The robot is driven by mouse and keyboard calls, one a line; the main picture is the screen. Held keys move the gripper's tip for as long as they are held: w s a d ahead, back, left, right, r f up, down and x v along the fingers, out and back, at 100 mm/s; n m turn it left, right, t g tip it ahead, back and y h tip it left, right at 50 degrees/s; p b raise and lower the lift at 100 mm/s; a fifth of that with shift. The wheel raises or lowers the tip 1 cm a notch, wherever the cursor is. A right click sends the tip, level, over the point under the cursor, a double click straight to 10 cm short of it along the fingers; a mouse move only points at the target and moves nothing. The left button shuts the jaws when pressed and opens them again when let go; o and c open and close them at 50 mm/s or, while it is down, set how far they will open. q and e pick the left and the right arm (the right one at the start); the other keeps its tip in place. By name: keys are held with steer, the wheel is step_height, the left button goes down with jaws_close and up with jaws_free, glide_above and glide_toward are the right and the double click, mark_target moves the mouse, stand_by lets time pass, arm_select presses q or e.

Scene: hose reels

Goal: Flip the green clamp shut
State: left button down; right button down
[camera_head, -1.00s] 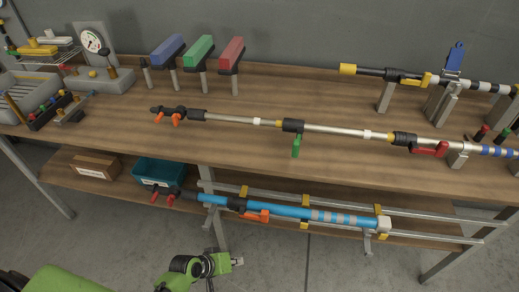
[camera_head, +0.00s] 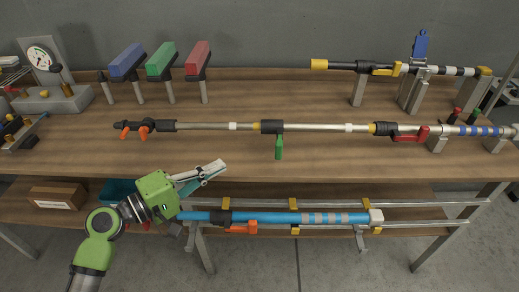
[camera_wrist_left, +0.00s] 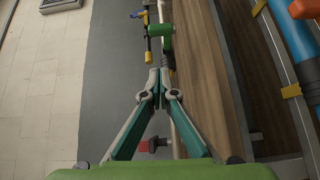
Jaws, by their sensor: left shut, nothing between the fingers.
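The green clamp (camera_head: 279,147) is a lever on a black collar in the middle of the long silver pole (camera_head: 313,128). Its lever sticks out from the pole toward the table's front edge. My left gripper (camera_head: 222,166) is shut and empty over the front edge, to the left of and lower than the clamp, apart from it. In the left wrist view my shut fingertips (camera_wrist_left: 160,82) point at a green part (camera_wrist_left: 160,38) that looks like this lever. My right gripper is not in view.
The pole also carries an orange lever (camera_head: 145,126) at left and a red lever (camera_head: 408,136) at right. A blue pole (camera_head: 280,217) lies on rails below the tabletop. Blue, green and red blocks (camera_head: 197,56) on posts stand behind. The tabletop between is mostly clear.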

arm_select(q)
steer(key=shift+w+a+r, duration=0.2)
steer(key=shift+r, duration=0.2)
steer(key=p, duration=0.4)
glide_toward(279, 141)
steer(key=w+d+f, duration=0.1)
steer(key=w+d, duration=0.2)
steer(key=w, duration=0.1)
steer(key=shift+w+d+f, duration=0.25)
steer(key=shift+w+d, duration=0.05)
